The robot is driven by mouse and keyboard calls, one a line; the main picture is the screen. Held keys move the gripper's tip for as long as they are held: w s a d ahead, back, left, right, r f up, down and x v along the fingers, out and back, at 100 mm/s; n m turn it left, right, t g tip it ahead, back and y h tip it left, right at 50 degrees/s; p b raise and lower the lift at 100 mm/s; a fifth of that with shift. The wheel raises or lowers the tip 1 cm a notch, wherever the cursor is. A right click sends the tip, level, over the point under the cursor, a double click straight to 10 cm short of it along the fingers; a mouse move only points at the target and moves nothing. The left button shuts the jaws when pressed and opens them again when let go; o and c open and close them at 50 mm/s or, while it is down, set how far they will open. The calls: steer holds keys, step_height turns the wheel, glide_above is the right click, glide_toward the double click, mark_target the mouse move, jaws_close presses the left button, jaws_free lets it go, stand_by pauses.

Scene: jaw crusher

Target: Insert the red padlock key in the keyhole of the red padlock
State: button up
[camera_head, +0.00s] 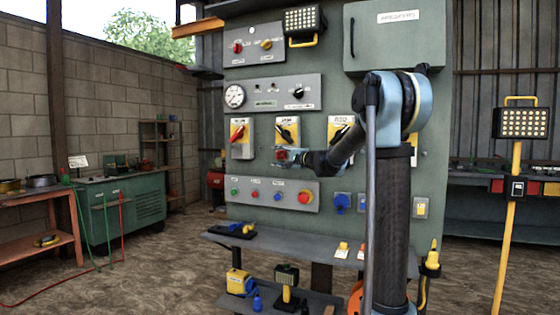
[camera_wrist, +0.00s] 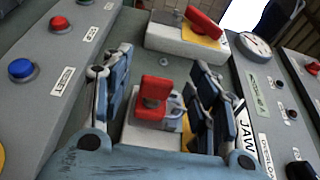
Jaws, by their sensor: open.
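My gripper (camera_head: 284,161) is at the control board, in front of the lower part of the second switch (camera_head: 288,132), which has a black handle. In the wrist view my gripper (camera_wrist: 160,72) is open, its two fingers apart on either side of a red block-like part (camera_wrist: 155,87) with a dark round piece on its face. This looks like the red padlock, set against a pale box. The red part also shows at my gripper in the head view (camera_head: 281,154). I see a gap between it and the fingers. I cannot make out the red key or the keyhole.
A red-handled switch (camera_head: 238,132) stands left of my gripper and also shows in the wrist view (camera_wrist: 204,24). A gauge panel (camera_head: 265,97) is above, and a button panel (camera_head: 262,194) below. A shelf (camera_head: 225,242) juts out lower down.

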steer(key=s+a, duration=0.2)
steer(key=s, duration=0.5)
steer(key=shift+a, duration=0.35)
stand_by(0.6)
steer(key=shift+s, duration=0.1)
steer(key=s+d+f+n+g+h, duration=0.2)
steer(key=s+d+f+n+g, duration=0.15)
steer(key=s+f, duration=0.55)
steer(key=s+d+f+n+g+h, duration=0.25)
steer(key=s+d+f, duration=0.3)
steer(key=s, duration=0.65)
steer(key=s+d+f+n+g+h, duration=0.1)
steer(key=s+d+f+h, duration=0.3)
steer(key=s+d+f, duration=0.5)
steer(key=s+d+f+n+g+h, duration=0.1)
steer(key=s+d+f+g+h, duration=0.2)
steer(key=s+d+f, duration=0.7)
steer(key=s+f+h, duration=0.1)
steer(key=s+f, duration=0.3)
steer(key=s, duration=0.1)
steer(key=shift+s+d+f+n+h, duration=0.2)
steer(key=shift+s+d+n+h, duration=0.1)
steer(key=shift+s+n+h, duration=0.1)
